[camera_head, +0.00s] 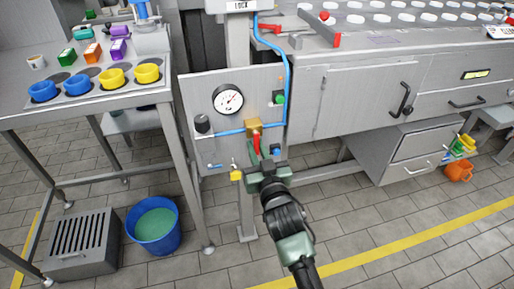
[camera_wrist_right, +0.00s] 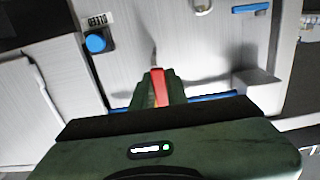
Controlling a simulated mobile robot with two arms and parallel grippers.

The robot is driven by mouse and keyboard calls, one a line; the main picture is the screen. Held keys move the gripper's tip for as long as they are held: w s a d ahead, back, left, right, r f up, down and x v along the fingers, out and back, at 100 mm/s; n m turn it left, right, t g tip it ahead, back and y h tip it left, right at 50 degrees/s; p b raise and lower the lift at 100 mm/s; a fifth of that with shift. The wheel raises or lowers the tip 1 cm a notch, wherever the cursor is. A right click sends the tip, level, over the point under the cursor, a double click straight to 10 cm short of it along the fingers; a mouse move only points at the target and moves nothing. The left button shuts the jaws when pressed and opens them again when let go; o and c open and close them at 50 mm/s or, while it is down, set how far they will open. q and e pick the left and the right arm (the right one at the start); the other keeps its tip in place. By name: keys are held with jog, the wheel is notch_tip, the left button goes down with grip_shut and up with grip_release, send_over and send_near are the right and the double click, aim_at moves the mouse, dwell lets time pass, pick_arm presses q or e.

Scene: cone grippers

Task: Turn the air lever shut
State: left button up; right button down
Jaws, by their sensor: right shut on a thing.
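The red air lever (camera_head: 256,143) hangs down from a brass valve block (camera_head: 254,129) on a grey upright panel (camera_head: 205,91). My right gripper (camera_head: 259,160) is at the lever's lower end, shut on it. In the right wrist view the red lever (camera_wrist_right: 157,82) shows between the two dark green fingers of the gripper (camera_wrist_right: 157,95). A blue air pipe (camera_head: 288,70) runs down to the valve and on to the left. My left gripper is not in view.
A pressure gauge (camera_head: 228,99), a black knob (camera_head: 202,123), a green button (camera_head: 280,98) and a blue button (camera_head: 276,151) are on the panel. A yellow padlock (camera_head: 236,174) hangs below. A blue bucket (camera_head: 153,225) stands on the floor left.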

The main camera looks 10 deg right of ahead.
jog(key=c, duration=1.4)
grip_release()
